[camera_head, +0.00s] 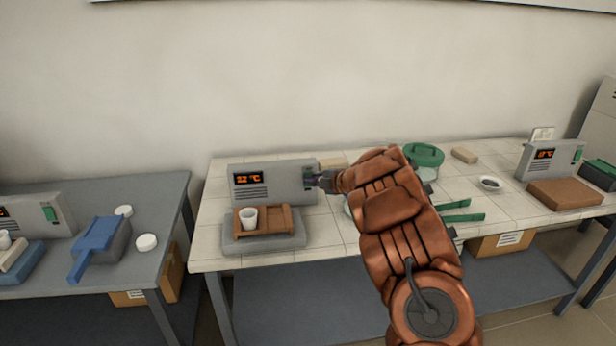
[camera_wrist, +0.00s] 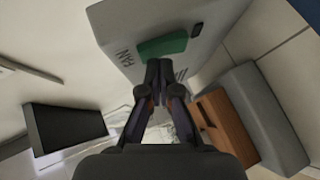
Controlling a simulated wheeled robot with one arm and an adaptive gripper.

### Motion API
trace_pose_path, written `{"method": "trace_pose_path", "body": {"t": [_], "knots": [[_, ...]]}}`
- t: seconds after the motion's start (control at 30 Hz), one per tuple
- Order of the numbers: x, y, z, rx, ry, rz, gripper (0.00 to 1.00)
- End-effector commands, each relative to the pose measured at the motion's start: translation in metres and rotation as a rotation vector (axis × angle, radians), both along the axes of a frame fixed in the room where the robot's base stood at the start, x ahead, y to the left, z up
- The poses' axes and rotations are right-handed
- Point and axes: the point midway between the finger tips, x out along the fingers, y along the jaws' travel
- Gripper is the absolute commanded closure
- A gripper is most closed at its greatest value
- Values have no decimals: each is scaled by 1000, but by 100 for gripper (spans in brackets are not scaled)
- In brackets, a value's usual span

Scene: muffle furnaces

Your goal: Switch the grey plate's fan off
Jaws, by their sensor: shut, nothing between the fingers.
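The grey plate's unit has a grey housing (camera_head: 275,198) with an orange display reading about 32 °C. Its low grey base (camera_head: 238,247) stands in front. The green fan switch (camera_wrist: 162,45), labelled FAN, shows on the housing in the wrist view. In the head view it is mostly hidden by my gripper (camera_head: 318,181). My gripper (camera_wrist: 164,68) is shut and empty, its fingertips close to the lower edge of the switch. I cannot tell whether they touch it, or which way the switch is tilted.
A wooden tray (camera_head: 279,222) with a white cup (camera_head: 248,218) sits on the grey base. To the right are a green round lid (camera_head: 424,154), green tongs (camera_head: 460,217) and a small dark-filled dish (camera_head: 490,183). Another unit with a brown block (camera_head: 565,194) stands far right.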

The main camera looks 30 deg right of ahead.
Motion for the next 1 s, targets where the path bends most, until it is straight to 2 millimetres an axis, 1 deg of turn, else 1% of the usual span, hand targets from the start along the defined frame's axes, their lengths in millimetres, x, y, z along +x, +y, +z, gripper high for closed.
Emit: {"method": "trace_pose_path", "body": {"t": [0.33,0.7,1.0], "knots": [[-1,0,-1,0,0,-1,100],[-14,5,-3,0,1,-1,100],[-14,6,-2,0,0,0,100]]}}
